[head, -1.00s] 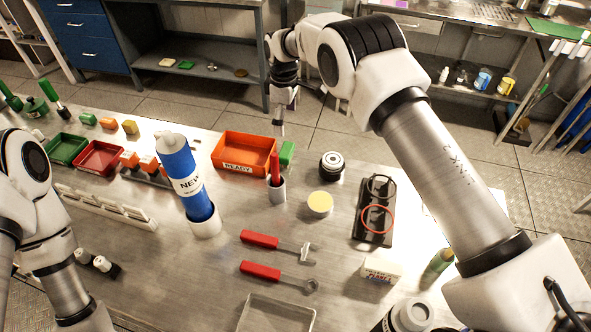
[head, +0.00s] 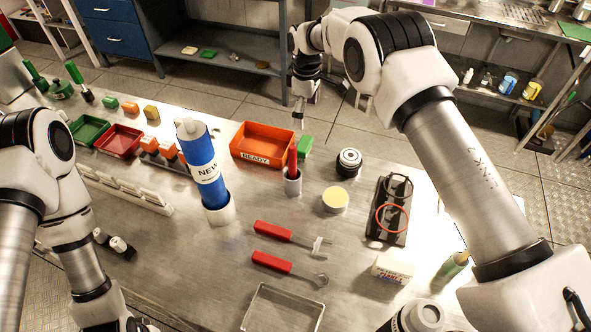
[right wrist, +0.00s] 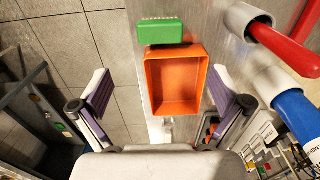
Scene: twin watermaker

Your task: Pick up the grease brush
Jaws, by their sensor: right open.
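A red handle (head: 292,161) stands upright in a small white cup (head: 293,185) in the middle of the bench. I take it for the grease brush; its lower end is hidden in the cup. In the right wrist view the red handle (right wrist: 285,45) is at the upper right, apart from my fingers. My right gripper (head: 306,108) hangs beyond the far edge of the bench, behind the orange tray. It also shows in the right wrist view (right wrist: 160,95), open and empty. My left arm is at the left, and its gripper is out of frame.
The orange READY tray (head: 263,158) and a green bristled block (head: 304,146) are near the red handle. A blue NEW cylinder (head: 203,170) stands to its left.

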